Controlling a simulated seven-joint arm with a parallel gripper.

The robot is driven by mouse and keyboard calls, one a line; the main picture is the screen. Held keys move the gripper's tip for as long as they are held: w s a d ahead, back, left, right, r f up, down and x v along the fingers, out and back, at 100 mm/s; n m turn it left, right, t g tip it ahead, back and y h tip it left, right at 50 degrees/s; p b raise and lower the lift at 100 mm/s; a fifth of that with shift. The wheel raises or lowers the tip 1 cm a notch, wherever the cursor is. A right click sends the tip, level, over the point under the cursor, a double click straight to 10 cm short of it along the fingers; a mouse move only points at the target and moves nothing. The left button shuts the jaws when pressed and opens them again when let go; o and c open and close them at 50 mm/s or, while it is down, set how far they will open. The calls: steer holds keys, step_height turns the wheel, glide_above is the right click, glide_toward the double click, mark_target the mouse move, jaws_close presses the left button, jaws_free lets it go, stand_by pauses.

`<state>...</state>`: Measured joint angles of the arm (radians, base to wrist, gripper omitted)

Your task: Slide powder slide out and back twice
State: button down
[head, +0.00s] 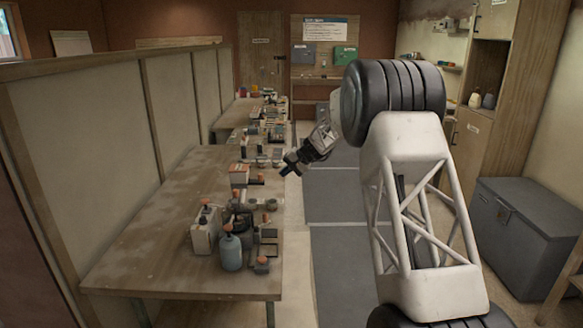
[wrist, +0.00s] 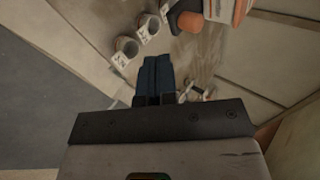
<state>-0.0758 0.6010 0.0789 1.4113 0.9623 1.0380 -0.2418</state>
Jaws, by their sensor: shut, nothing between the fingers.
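My gripper (head: 290,165) is over the right edge of the long wooden workbench (head: 165,212), beyond the nearest group of items. In the wrist view its dark blue fingers (wrist: 157,76) are together with nothing between them. I cannot tell for certain which item is the powder slide. An orange and white box (head: 239,175) stands on the bench, left of my gripper. A small light fitting (wrist: 196,93) shows partly behind the fingers in the wrist view, too small to make out.
Two grey cups (wrist: 127,46) (wrist: 148,24) with white labels are close to the fingers. A blue-grey bottle (head: 231,252) and a beige canister (head: 203,230) stand at the bench's near end. A partition (head: 115,125) borders the bench's left side. A grey chest (head: 522,232) stands at right.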

mark_target(263, 179)
steer(key=shift+w+a+f, duration=0.2)
steer(key=shift+a+f, duration=0.15)
steer(key=shift+a, duration=0.65)
steer(key=shift+w+a+f, duration=0.2)
steer(key=shift+a+f, duration=0.15)
steer(key=shift+a, duration=0.7)
steer(key=shift+w+a+f, duration=0.2)
steer(key=shift+a+f, duration=0.15)
steer(key=shift+a, duration=0.65)
